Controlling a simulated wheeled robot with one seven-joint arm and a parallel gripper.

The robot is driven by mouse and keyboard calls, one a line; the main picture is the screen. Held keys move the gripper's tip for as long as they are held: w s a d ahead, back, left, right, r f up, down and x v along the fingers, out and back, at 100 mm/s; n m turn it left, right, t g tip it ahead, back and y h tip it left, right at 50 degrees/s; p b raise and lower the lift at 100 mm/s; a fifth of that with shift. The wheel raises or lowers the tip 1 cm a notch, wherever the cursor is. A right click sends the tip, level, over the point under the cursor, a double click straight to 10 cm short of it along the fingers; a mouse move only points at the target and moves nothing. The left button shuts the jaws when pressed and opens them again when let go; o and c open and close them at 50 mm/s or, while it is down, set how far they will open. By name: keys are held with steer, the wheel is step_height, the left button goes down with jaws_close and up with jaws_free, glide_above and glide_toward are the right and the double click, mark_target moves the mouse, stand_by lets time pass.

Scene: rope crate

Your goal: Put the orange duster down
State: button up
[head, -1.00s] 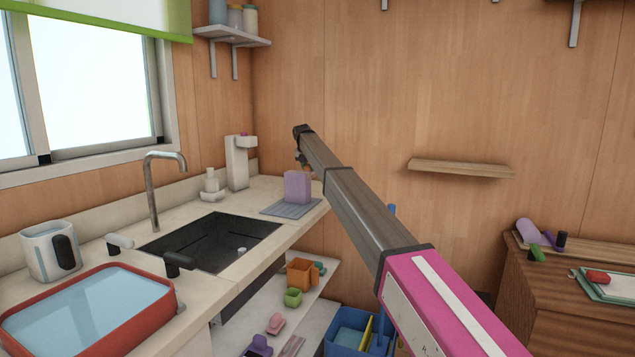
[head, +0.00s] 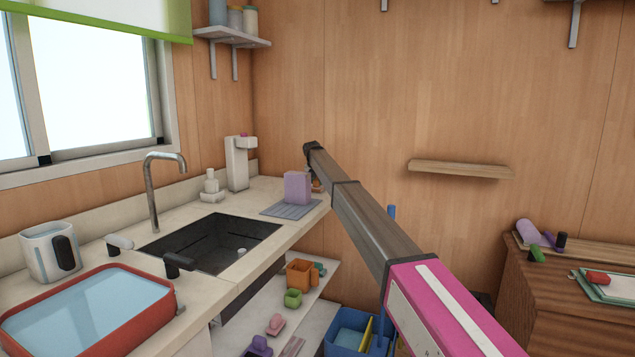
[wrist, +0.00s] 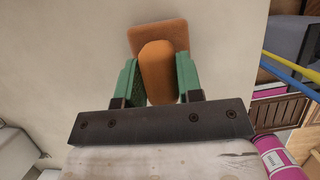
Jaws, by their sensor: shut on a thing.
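The orange duster (wrist: 157,68) is between the green fingers of my gripper (wrist: 158,88) in the wrist view. The gripper is shut on its rounded handle, and its wider flat end lies beyond the fingertips. A pale, plain surface is behind it; I cannot tell whether the duster touches it. In the head view my gripper (head: 315,182) is mostly hidden by my arm and the purple block. A small orange part shows beside the block, over the right end of the counter (head: 245,255).
A purple block (head: 297,187) stands on a grey ridged mat (head: 290,210) close to my gripper. A dispenser (head: 238,165), a soap bottle (head: 211,186) and a sink (head: 212,242) lie to the left.

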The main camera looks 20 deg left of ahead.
steer(key=shift+f, duration=0.1)
steer(key=o, duration=0.8)
steer(key=v, duration=1.2)
